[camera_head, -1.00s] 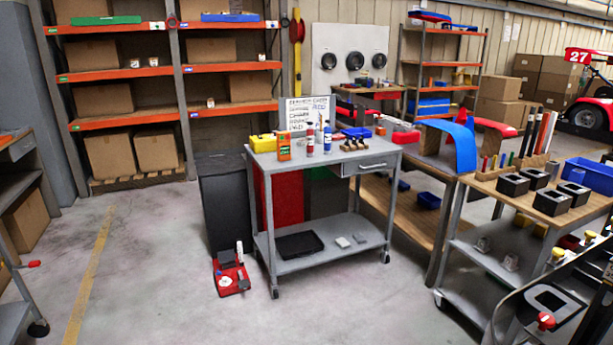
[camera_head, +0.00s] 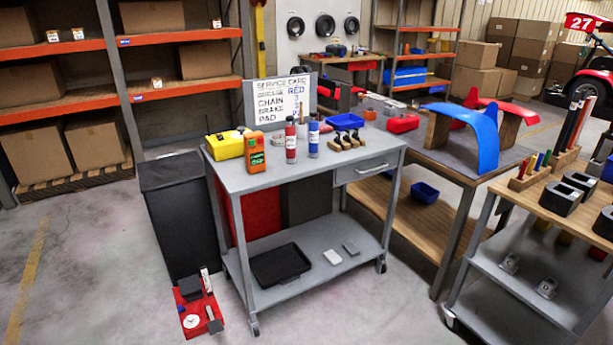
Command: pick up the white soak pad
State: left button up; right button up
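A small white pad (camera_head: 332,257) lies flat on the lower shelf of the grey service cart (camera_head: 330,283). It looks like the white soak pad. A similar darker grey pad (camera_head: 350,248) lies just to its right, apart from it. A black tray (camera_head: 281,265) lies to its left on the same shelf. Neither of my grippers shows in the head view.
The cart's top holds a yellow case (camera_head: 228,145), an orange box (camera_head: 255,152), red and blue bottles (camera_head: 314,137) and a blue tray (camera_head: 346,121). A black bin (camera_head: 176,213) and red floor tray (camera_head: 201,313) stand left. Floor before the cart is clear.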

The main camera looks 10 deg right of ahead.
aim_at(333, 258)
jog(key=i+l+z, duration=0.15)
jog(key=i+z, duration=0.25)
jog(key=i, duration=0.2)
jog(key=i+z, duration=0.4)
jog(key=i, duration=0.25)
